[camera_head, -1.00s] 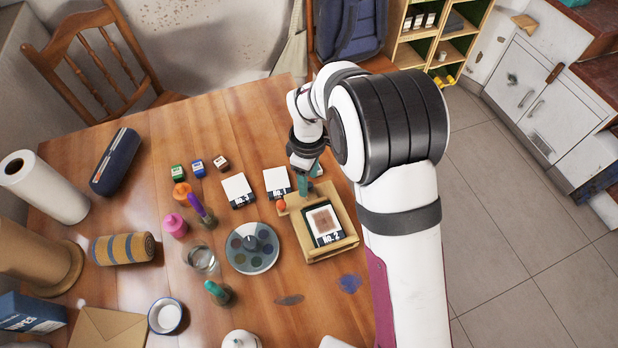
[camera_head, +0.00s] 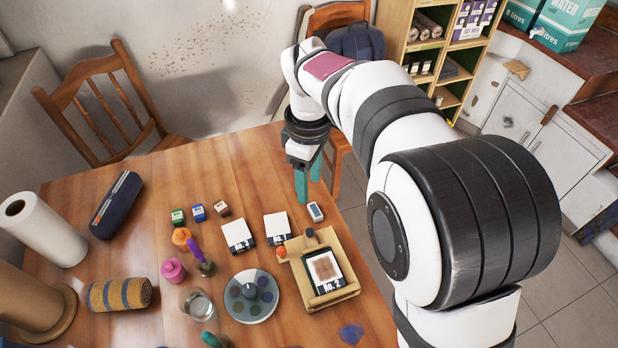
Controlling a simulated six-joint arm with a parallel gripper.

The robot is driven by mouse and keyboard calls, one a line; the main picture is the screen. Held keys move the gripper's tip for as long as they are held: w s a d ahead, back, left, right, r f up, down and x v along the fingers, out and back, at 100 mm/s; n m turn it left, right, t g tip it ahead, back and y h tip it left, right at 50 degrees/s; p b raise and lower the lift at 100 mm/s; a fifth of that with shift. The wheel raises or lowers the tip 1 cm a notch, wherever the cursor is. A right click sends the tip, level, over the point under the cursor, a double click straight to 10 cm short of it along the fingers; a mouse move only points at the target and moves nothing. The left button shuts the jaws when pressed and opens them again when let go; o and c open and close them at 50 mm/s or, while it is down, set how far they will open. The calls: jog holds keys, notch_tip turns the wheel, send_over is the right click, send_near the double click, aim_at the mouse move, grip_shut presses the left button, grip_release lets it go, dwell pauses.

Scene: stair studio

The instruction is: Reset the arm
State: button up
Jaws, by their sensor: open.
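My gripper (camera_head: 308,180) is open and empty, its teal fingers pointing down above the back right part of the wooden table (camera_head: 200,160). It hangs behind the wooden tray (camera_head: 335,297), apart from it. The tray holds a card marked No. 2 (camera_head: 326,270) with a brown square on it. A white card marked No. 1 (camera_head: 276,224) and another white card (camera_head: 237,232) lie to the left of the tray. A small white and dark block (camera_head: 315,212) lies just below my gripper in the picture. My arm reaches in from the lower right.
Small ink bottles (camera_head: 198,211), a round palette (camera_head: 251,297), a glass (camera_head: 197,303), a pink jar (camera_head: 173,270) and a striped roll (camera_head: 119,294) stand on the table. A chair (camera_head: 100,100) and shelf (camera_head: 445,60) are behind. The table's back middle is clear.

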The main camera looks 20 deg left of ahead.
dwell(0.4)
jog(key=s+d+r+m+y, duration=0.1)
jog(key=s+d+r+m, duration=0.1)
jog(key=s+d+m, duration=0.6)
jog(key=s+d+r+m, duration=0.2)
jog(key=d+m, duration=0.4)
jog(key=d, duration=0.5)
jog(key=s+d+f+m, duration=0.3)
jog(key=s+d+m, duration=0.1)
jog(key=s+m, duration=0.5)
jog(key=shift+s+d+f+m+y, duration=0.2)
jog(key=shift+s+d+m+y, duration=0.15)
jog(key=shift+s, duration=0.5)
